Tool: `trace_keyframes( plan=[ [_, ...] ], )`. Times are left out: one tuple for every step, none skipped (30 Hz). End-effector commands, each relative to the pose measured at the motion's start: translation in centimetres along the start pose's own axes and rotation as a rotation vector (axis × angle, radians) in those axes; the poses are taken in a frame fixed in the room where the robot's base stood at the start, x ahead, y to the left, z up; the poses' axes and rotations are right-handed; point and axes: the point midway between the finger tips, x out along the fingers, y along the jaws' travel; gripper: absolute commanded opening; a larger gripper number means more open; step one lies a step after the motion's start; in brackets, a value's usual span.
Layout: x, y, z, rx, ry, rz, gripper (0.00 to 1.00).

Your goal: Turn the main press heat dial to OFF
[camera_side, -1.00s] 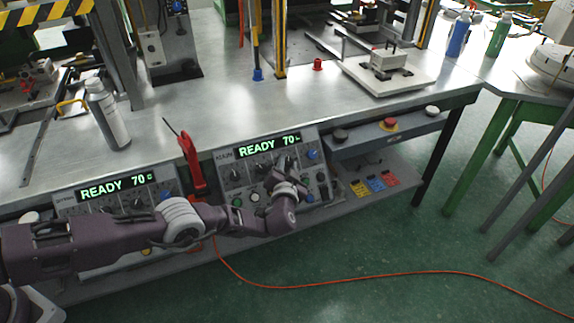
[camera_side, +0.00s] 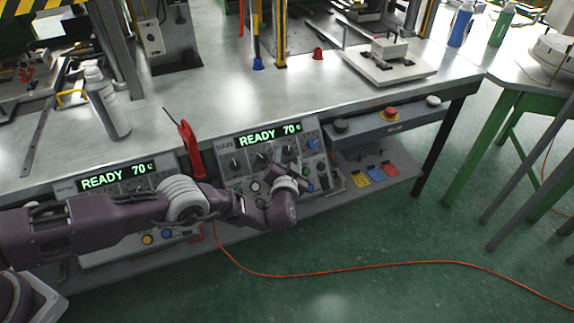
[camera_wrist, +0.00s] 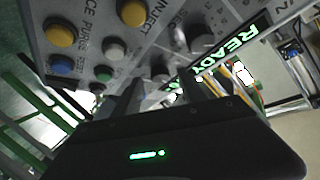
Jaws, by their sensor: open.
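The main press panel (camera_side: 224,148) is a sloped grey box at the bench front, with a green READY 70 display (camera_side: 266,137) and dark dials (camera_side: 236,163) below it. I cannot read which dial is heat. My gripper (camera_side: 287,168) is at the panel's right half and hides part of it. In the wrist view my open gripper (camera_wrist: 162,90) has its two fingers pointing at the panel face. A grey knob (camera_wrist: 160,72) shows just beyond and between the fingertips. I cannot tell whether they touch it. The READY display (camera_wrist: 225,48) is on the right there.
A second panel (camera_side: 65,188) with its own READY 70 display is at left. A red-handled tool (camera_side: 190,150) stands between the panels. A red stop button (camera_side: 390,112) is on the bench edge at right. An orange cable (camera_side: 400,265) lies on the floor.

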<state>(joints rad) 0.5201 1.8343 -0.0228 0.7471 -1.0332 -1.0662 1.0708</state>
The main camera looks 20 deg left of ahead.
Motion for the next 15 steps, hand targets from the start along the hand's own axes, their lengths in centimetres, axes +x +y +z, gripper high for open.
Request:
trace_keyframes(
  plan=[
    [-0.6, 0.0, -0.1, 0.003, 0.001, 0.003, 0.49],
    [-0.9, 0.0, -0.2, 0.002, 0.002, 0.005, 0.49],
    [-1.7, 0.1, -0.1, 0.003, 0.001, 0.005, 0.49],
    [-2.2, 0.1, -0.1, 0.002, 0.002, 0.005, 0.49],
    [-2.6, 0.1, -0.1, 0.002, 0.002, 0.005, 0.49],
    [-3.2, 0.0, -0.2, 0.002, 0.004, 0.004, 0.49],
    [-3.7, 0.1, -0.1, 0.001, 0.003, 0.005, 0.49],
    [-4.2, 0.1, -0.1, 0.001, 0.003, 0.005, 0.49],
    [-4.6, 0.1, -0.1, 0.0, 0.003, 0.005, 0.49],
    [-4.9, 0.1, -0.1, 0.0, 0.002, 0.004, 0.49],
    [-5.1, 0.0, -0.1, 0.0, 0.003, 0.004, 0.49],
    [-5.3, 0.0, -0.1, 0.0, 0.003, 0.003, 0.49],
    [-5.4, 0.0, -0.1, 0.0, 0.003, 0.003, 0.49],
    [-5.5, 0.0, -0.1, -0.001, 0.003, 0.003, 0.49],
    [-5.5, 0.0, -0.1, -0.001, 0.004, 0.003, 0.49]
  ],
)
